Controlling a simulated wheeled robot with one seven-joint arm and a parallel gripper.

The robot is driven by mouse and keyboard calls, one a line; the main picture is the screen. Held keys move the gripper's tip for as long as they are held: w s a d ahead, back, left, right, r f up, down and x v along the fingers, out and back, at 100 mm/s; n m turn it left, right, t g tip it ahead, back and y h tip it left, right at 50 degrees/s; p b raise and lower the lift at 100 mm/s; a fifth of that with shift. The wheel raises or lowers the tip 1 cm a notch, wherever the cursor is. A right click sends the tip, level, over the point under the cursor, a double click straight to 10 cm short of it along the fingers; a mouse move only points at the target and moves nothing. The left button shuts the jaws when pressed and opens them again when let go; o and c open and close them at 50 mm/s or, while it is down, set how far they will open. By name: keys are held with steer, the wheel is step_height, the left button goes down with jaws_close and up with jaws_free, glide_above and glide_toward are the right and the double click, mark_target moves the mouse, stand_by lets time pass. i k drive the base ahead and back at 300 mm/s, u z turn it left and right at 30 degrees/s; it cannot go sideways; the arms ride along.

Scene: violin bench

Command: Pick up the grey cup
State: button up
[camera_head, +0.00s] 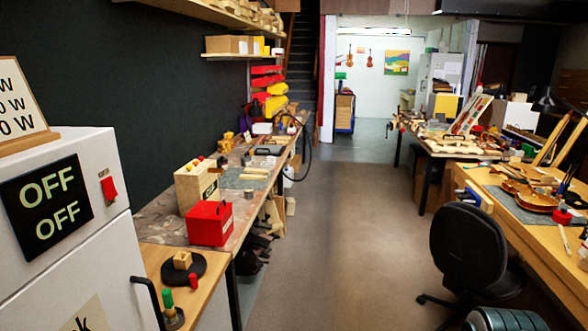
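I cannot make out a grey cup for sure. A small greyish round object (174,319) stands on the near end of the left bench, beside the white cabinet's handle, with a green-topped peg at it. It is too small to tell whether it is a cup. My gripper is not in view.
The left bench (155,257) holds a red box (210,222), a wooden box (195,184) and a dark disc (183,268) with a wooden block. A white cabinet (110,240) stands near left. A black chair (468,245) stands at the right workbench (545,255). The middle floor (340,220) is clear.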

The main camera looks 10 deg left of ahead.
mark_target(249, 192)
steer(key=u, duration=0.05)
steer(key=i, duration=1.55)
steer(key=u, duration=0.55)
steer(key=i, duration=1.9)
steer(key=u, duration=0.85)
steer(key=i, duration=0.65)
steer(key=u, duration=0.5)
